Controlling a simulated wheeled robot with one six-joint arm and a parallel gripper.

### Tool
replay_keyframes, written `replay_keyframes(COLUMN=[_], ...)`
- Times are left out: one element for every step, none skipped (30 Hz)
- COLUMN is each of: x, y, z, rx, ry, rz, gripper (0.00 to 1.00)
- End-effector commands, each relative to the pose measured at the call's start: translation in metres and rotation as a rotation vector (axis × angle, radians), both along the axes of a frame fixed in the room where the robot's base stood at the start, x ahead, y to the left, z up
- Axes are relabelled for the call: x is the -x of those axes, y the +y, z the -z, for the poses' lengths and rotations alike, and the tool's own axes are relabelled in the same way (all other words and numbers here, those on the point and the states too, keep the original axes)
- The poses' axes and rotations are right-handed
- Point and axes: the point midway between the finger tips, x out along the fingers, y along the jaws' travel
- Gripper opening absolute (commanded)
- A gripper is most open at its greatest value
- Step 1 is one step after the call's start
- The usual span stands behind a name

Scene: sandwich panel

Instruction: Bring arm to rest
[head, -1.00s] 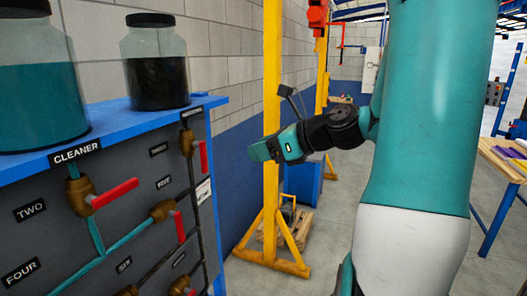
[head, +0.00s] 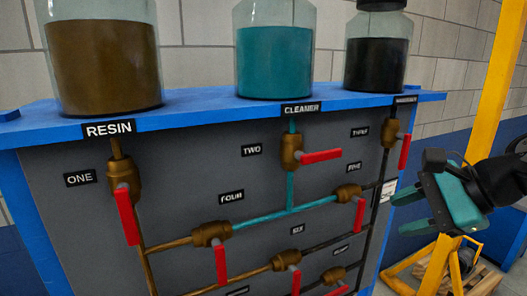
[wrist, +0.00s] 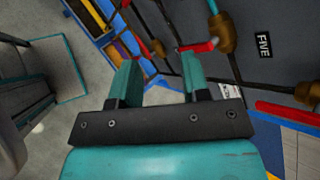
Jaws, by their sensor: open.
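My gripper (head: 405,212) is at the right of the head view, in front of the right edge of the panel (head: 80,215). Its two teal fingers are spread and empty. In the wrist view the gripper (wrist: 160,68) also shows open, with nothing between the fingers. A red valve handle (wrist: 199,47) lies beyond the right finger there. Whether the fingers touch the panel cannot be told, but no contact shows. My upper arm links are mostly out of the head view.
The grey panel carries brass valves with red handles and pipes. Jars of resin (head: 105,65), cleaner (head: 275,62) and dark liquid (head: 376,65) stand on its blue shelf (head: 210,110). A yellow post (head: 497,80) stands at the right, with a wooden pallet (head: 437,275) at its foot.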

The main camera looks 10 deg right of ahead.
Motion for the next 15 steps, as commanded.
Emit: replay_keyframes(x=[0.011,0.018,0.028,0.035,0.044,0.055,0.064,0.072,0.082,0.09,0.097,0.105,0.11,0.115,0.12], y=[0.027,0.038,0.053,0.063,0.073,0.084,0.091,0.098,0.105,0.109,0.113,0.117,0.119,0.121,0.122], z=[0.025,0.033,0.043,0.051,0.059,0.068,0.075,0.081,0.088,0.093,0.097,0.102,0.105,0.107,0.109], rx=[0.108,0.171,0.251,0.308,0.361,0.427,0.471,0.513,0.56,0.591,0.618,0.647,0.666,0.68,0.696], ry=[-0.049,-0.083,-0.129,-0.166,-0.204,-0.257,-0.297,-0.339,-0.391,-0.429,-0.466,-0.508,-0.538,-0.565,-0.594], rz=[-0.193,-0.303,-0.454,-0.567,-0.681,-0.832,-0.942,-1.048,-1.182,-1.277,-1.363,-1.467,-1.535,-1.595,-1.662], gripper=[0.43,0.43,0.43,0.43,0.43,0.43,0.43,0.43,0.43,0.43,0.43,0.43,0.43,0.43,0.43])
